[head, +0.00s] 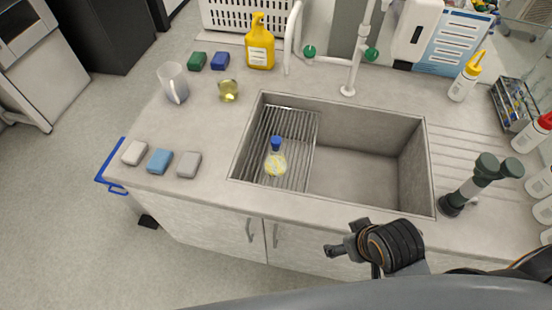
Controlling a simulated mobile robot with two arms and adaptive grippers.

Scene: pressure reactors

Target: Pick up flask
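A small clear flask (275,165) with a blue cap and a yellow-and-white label stands on the metal rack in the left part of the sink. A dark gripper (333,250), on the arm reaching in from the lower right and so taken as my right one, is in front of the sink's near edge, below and right of the flask and well apart from it. Its fingers are small and dark, so whether they are open is unclear. I see nothing held in it. My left gripper is not in view.
The sink (420,165) has raised walls around the flask. A faucet (350,75) stands behind it. A dark two-headed fixture (470,187) stands right of the sink.

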